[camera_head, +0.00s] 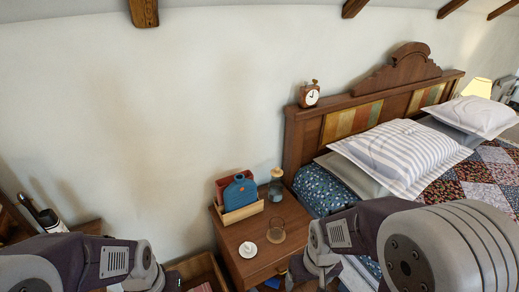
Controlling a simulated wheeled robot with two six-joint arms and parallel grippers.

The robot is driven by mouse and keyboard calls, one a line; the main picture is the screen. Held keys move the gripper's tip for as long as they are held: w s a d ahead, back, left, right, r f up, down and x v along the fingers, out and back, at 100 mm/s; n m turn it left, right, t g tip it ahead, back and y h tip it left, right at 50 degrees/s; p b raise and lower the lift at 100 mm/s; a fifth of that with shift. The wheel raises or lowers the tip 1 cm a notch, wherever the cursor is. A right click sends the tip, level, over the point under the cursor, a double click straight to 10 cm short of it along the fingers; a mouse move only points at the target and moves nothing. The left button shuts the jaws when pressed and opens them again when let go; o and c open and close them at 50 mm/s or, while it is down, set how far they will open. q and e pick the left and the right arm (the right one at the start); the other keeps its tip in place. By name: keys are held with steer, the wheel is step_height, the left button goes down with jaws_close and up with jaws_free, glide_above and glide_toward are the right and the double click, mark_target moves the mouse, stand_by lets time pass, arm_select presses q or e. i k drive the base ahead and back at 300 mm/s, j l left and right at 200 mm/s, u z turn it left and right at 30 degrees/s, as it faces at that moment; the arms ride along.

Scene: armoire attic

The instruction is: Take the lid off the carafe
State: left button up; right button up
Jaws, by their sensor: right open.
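The carafe (276,190) looks like a small dark grey-blue glass vessel standing upright at the back right of the wooden nightstand. A paler cap, its lid (277,172), sits on top. My right gripper (306,277) is at the nightstand's front right, lower in the picture than the carafe and apart from it. It is open, with its fingers partly hidden by my arm. My left arm comes in at the lower left, left of the nightstand. Its gripper end is at the bottom edge, and its fingers cannot be made out.
The nightstand (237,235) also holds a wooden tray (243,212) with a blue bottle (239,191), a brown glass (276,229) and a small white dish-like item (248,249). A bed with pillows (400,150) stands to the right. An alarm clock (309,95) sits on the headboard.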

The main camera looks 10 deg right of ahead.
mark_target(277, 172)
steer(key=i+l+u, duration=0.4)
steer(key=l+u, duration=0.2)
steer(key=i+l+u, duration=0.15)
steer(key=l+u, duration=0.2)
steer(key=i+l+u, duration=0.1)
steer(key=l+u, duration=0.2)
steer(key=l, duration=0.15)
